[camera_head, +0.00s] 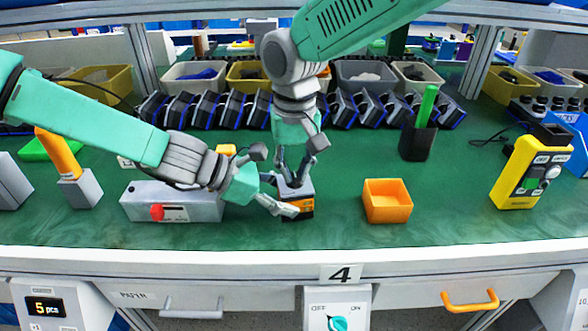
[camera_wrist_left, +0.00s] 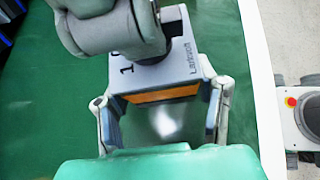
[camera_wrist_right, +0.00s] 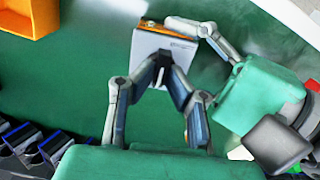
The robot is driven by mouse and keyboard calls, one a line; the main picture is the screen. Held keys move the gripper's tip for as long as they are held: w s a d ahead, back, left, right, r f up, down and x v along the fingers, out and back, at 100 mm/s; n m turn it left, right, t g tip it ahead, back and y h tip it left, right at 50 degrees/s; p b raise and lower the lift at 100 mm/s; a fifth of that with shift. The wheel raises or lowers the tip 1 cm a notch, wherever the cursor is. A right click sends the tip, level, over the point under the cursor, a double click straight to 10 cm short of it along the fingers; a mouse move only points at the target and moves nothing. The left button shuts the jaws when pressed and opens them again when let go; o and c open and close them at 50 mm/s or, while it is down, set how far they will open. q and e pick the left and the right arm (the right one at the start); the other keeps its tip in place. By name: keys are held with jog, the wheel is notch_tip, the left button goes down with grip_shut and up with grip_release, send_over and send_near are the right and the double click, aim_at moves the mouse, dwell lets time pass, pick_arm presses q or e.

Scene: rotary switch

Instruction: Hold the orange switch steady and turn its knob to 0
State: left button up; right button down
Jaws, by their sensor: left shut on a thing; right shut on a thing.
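The orange switch (camera_head: 306,206) is a small block with a grey top and an orange band, standing on the green table near its front edge. My left gripper (camera_head: 284,197) reaches in from the left and is shut on the switch body. In the left wrist view, its fingers sit on either side of the switch (camera_wrist_left: 165,94), where marks "1" and "0" show beside the right gripper. My right gripper (camera_head: 294,181) points down from above, shut on the knob.
An orange open box (camera_head: 387,213) stands to the right of the switch. A grey box with a red knob (camera_head: 150,214) lies to the left, under my left arm. A yellow meter (camera_head: 520,180) stands at far right. Dark devices line the back.

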aim_at(294, 173)
pick_arm(q)
jog(key=shift+s, duration=0.15)
pick_arm(e)
jog(key=c, duration=1.6)
grip_release()
jog(key=shift+a+r, duration=0.1)
notch_tip(294, 173, up, 12)
pick_arm(q)
jog(key=o, duration=1.2)
jog(key=shift+o, duration=0.2)
jog(key=shift+a, duration=0.1)
